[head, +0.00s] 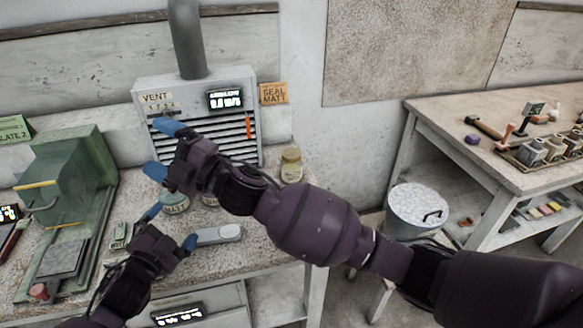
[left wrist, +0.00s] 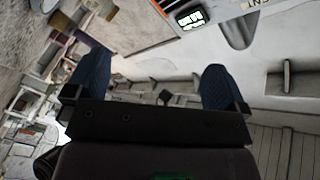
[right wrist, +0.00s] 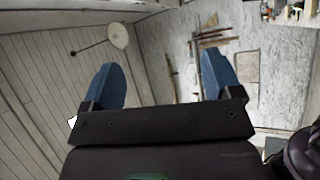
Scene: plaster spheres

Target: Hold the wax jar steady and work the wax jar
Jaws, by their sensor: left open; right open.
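A small jar with a tan lid (head: 291,165) stands upright on the bench, right of the vent box. A second jar with a pale teal label (head: 175,205) stands at the bench's middle, partly hidden behind my right gripper. I cannot read either label, so I cannot tell which is the wax jar. My right gripper (head: 162,149) is open and empty in front of the vent box, left of the tan-lidded jar. My left gripper (head: 170,228) is open and empty, lower, near the teal-labelled jar. Neither wrist view shows a jar between the blue fingers.
The vent box (head: 200,98) stands at the back of the bench. A green press (head: 70,185) fills the left side. A flat grey device (head: 218,234) lies near the front edge.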

